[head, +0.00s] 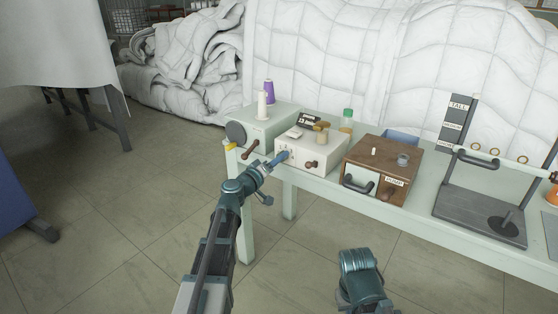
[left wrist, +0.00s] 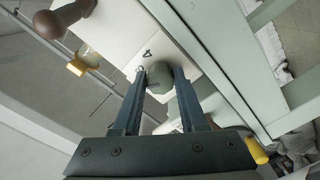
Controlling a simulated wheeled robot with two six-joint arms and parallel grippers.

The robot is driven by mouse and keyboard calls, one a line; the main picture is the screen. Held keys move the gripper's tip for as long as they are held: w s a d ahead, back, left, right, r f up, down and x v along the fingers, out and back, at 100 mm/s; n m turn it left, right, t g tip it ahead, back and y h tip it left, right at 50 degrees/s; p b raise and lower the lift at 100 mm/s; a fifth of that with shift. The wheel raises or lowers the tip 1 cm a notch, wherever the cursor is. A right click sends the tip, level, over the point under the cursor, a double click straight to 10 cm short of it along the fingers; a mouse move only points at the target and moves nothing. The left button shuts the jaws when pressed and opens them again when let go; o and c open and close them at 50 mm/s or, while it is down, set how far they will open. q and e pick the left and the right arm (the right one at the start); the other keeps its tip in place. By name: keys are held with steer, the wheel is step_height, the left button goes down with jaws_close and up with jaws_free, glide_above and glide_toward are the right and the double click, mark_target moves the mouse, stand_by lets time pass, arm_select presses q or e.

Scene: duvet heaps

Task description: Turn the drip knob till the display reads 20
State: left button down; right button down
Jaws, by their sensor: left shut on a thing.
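The cream drip box (head: 297,165) stands on the pale green bench, with a brown-handled lever on its front right. A small dark display (head: 308,119) stands above the box; its small digits look like 23, but I cannot be sure. My left gripper (head: 279,159) is at the front left of the box. In the left wrist view, the fingers (left wrist: 160,78) are shut on a round grey-green knob (left wrist: 160,73), with a printed 4 beside it. In the head view the fingers mostly hide this knob. Only a teal part of my right arm shows, low in the head view.
A green-grey box (head: 262,128) with a dark disc stands to the left. A brown wooden box (head: 388,160) and a dark stand (head: 480,212) are to the right. A green-capped bottle (head: 346,121) stands behind. White duvets lie beyond the bench; the floor in front is clear.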

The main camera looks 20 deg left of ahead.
arm_select(q)
steer(key=m, duration=1.4)
steer(key=shift+m, duration=0.3)
stand_by(0.5)
steer(key=shift+c, duration=2.2)
jaws_free()
steer(key=shift+a, duration=0.1)
steer(key=v, duration=1.3)
steer(key=shift+s, duration=0.4)
steer(key=shift+a, duration=0.1)
